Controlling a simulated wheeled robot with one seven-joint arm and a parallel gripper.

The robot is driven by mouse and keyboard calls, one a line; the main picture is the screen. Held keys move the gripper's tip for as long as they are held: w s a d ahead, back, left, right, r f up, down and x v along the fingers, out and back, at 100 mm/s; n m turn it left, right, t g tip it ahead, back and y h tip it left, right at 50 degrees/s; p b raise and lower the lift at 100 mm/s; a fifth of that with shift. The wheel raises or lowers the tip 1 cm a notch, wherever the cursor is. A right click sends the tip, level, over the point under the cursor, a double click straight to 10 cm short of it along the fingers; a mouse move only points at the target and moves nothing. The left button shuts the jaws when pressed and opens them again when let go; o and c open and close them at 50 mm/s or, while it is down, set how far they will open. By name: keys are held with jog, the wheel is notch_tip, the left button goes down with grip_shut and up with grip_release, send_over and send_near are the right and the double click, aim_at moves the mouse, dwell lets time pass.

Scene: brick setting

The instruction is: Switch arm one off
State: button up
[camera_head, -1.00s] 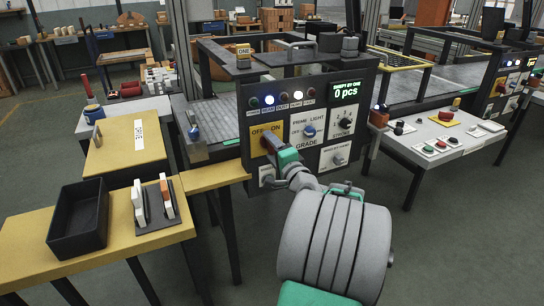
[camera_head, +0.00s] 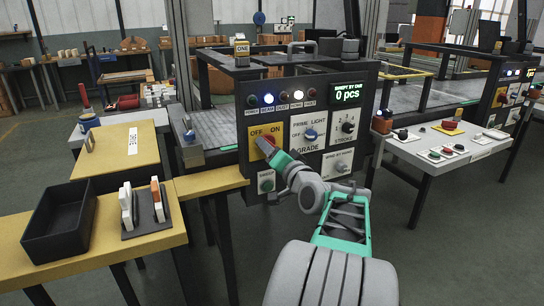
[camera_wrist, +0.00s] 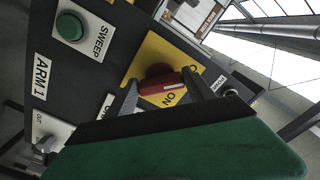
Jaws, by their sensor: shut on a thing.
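The dark control panel marked ONE has a yellow OFF/ON plate (camera_head: 257,133) on its left, carrying a red rotary switch (camera_wrist: 162,86). My gripper (camera_wrist: 166,92) is at this plate, its two fingers on either side of the red handle and closed on it. In the head view, my gripper (camera_head: 271,148) reaches the plate from the lower right and partly hides the switch. The letters ON show beside the handle in the wrist view; the OFF lettering is mostly hidden there. I cannot tell exactly which way the handle points.
GRADE and STROKE knobs sit to the right. A green SWEEP button (camera_wrist: 70,26) is nearby.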

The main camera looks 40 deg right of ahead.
dwell(0.4)
jog(key=o, duration=1.4)
jog(key=v, duration=0.7)
jog(key=shift+s+a+p, duration=0.15)
jog(key=shift+s+p, duration=0.15)
jog(key=shift+s, duration=0.1)
